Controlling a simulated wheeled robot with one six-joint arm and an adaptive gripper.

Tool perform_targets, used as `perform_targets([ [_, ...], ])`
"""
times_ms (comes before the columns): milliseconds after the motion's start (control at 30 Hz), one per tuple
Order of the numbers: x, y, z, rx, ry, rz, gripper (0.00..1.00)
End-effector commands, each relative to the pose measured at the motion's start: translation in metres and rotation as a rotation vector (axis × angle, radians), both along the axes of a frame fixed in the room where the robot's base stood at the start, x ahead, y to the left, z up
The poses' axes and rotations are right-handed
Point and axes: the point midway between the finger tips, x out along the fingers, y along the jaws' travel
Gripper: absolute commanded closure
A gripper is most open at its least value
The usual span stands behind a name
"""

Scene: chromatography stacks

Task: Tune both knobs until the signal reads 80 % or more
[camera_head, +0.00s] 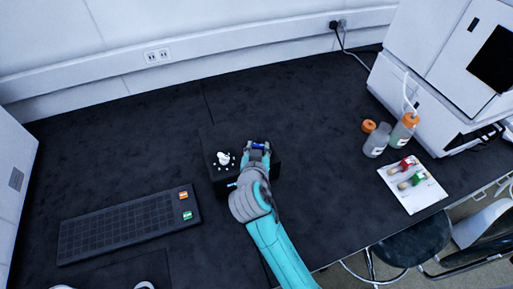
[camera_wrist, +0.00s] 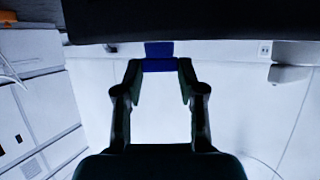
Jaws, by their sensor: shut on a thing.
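A low black box (camera_head: 222,138) sits mid-bench in the head view, with a white knob (camera_head: 223,158) and small white marks on its top. My gripper (camera_head: 258,149) is at the right part of this box. In the wrist view, my gripper's fingers (camera_wrist: 160,68) are closed on the sides of a blue knob (camera_wrist: 158,49) next to a dark surface. A bit of blue also shows between the fingers in the head view. The white knob stands apart from the gripper, to its left. I see no readable signal value; my arm hides part of the box.
A dark rack (camera_head: 125,226) with an orange and a green block lies at the left front. Two bottles (camera_head: 375,141) (camera_head: 403,132), an orange cap (camera_head: 369,126) and a white tray (camera_head: 424,197) with red and green items are at the right. The bench behind the box is clear.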

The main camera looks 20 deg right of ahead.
Motion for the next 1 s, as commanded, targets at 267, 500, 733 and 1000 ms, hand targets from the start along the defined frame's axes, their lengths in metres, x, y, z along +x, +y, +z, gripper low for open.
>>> perform_targets([
  [267, -0.0019, -0.0063, 0.0006, 0.001, -0.002, 0.201, 0.95],
  [500, -0.0015, -0.0083, 0.0010, 0.000, -0.002, 0.330, 0.95],
  [733, -0.0015, -0.0087, 0.0010, 0.001, -0.003, 0.405, 0.95],
  [1000, -0.0014, -0.0084, 0.0008, -0.001, -0.001, 0.437, 0.95],
])
